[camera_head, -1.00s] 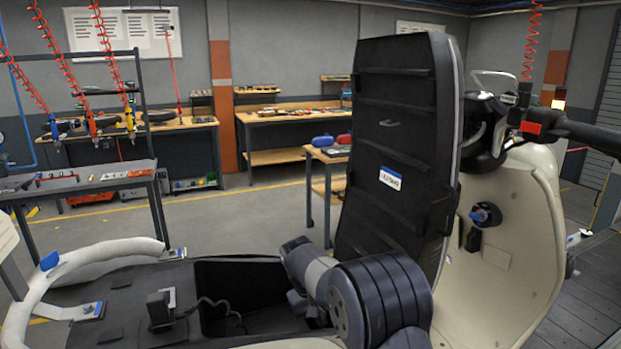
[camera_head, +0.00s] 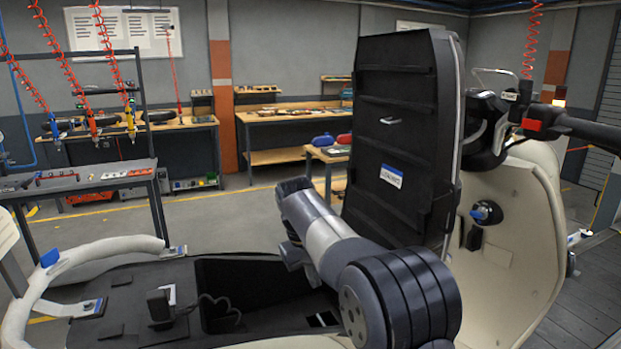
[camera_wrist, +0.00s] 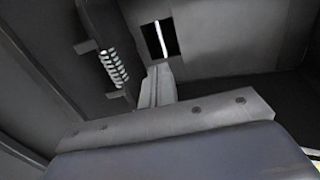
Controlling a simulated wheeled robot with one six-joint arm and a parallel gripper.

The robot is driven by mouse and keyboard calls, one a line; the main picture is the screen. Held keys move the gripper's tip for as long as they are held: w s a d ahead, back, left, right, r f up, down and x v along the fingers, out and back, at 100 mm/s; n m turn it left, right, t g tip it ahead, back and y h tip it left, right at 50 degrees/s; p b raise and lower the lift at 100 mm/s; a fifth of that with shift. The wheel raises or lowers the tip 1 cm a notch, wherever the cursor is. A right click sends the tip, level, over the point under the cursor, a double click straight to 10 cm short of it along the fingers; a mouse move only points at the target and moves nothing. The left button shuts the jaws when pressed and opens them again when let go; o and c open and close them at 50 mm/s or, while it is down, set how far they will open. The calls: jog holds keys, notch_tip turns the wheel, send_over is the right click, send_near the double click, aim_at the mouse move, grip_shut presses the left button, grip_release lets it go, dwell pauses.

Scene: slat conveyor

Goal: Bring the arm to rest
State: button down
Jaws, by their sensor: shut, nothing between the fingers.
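My arm (camera_head: 330,240) rises from the bottom of the head view, in front of the raised black seat lid (camera_head: 400,100) of a cream scooter (camera_head: 525,215). Its elbow bends at the upper left, by the lid's left edge. My gripper is not clearly visible in the head view. In the wrist view my gripper (camera_wrist: 157,84) shows its fingers together, with nothing between them. A dark surface lies beyond the fingertips, with a bright slit (camera_wrist: 161,38) in a black opening and a coiled spring-like part (camera_wrist: 112,68) to the left.
The scooter's open under-seat compartment (camera_head: 240,275) lies left of my arm. A pale curved rail (camera_head: 100,245) stands at the lower left. Workbenches (camera_head: 290,115) line the back wall. A handlebar (camera_head: 575,128) juts out at the right. The floor between scooter and benches is clear.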

jog(key=shift+y, duration=0.4)
jog(key=d+f, duration=0.1)
jog(key=f, duration=0.3)
jog(key=d+f, duration=0.1)
jog(key=f, duration=0.3)
jog(key=d+f, duration=0.1)
jog(key=f, duration=0.3)
jog(key=shift+w+p, duration=0.2)
jog(key=shift+p, duration=0.15)
jog(key=r, duration=0.3)
jog(key=shift+a+r, duration=0.15)
jog(key=shift+a, duration=0.1)
jog(key=shift+s, duration=0.1)
